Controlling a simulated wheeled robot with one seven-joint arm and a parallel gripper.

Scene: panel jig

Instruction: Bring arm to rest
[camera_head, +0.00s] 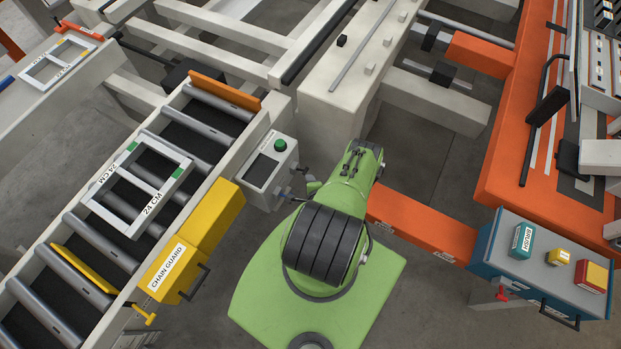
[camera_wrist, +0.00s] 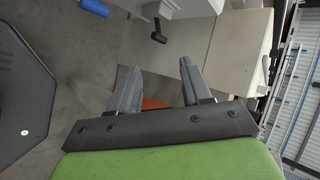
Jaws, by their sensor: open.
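My gripper (camera_wrist: 160,66) shows in the wrist view with its two grey fingers apart. Nothing is between the fingers, and beyond them are pale surfaces and grey floor. In the head view my green arm, with its black banded section, stands over the lower middle of the picture. I cannot make out the gripper's fingers there.
A white 24 CM frame (camera_head: 161,207) lies on the roller conveyor at left, beside the yellow chain guard (camera_head: 208,218). A grey control box (camera_head: 270,172) with a green button is close to my arm. A blue-sided box (camera_head: 487,242) stands at right.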

